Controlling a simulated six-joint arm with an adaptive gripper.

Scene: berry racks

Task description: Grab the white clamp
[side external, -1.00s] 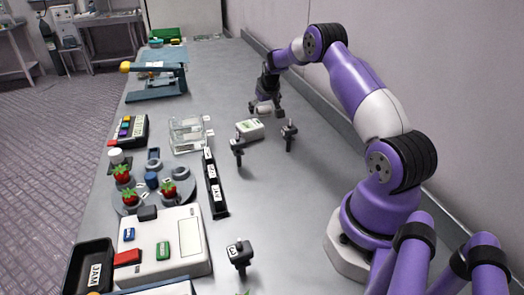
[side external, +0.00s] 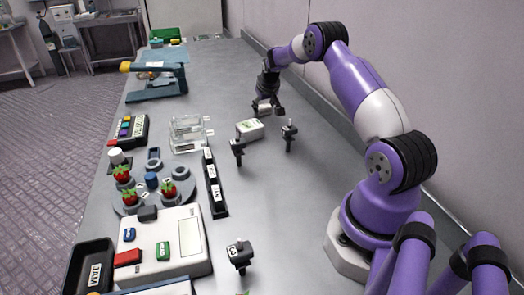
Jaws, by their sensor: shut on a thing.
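My gripper (side external: 266,108) is over the far part of the bench, beyond the white box, and points down. It is shut on a small whitish thing (side external: 264,103), which I take as the white clamp. It is too small and partly hidden by the fingers to show its shape. From this angle I cannot tell how far it is above the bench.
Clear containers (side external: 187,132), a dark rack (side external: 215,187) and a round berry rack (side external: 134,207) are to the left.

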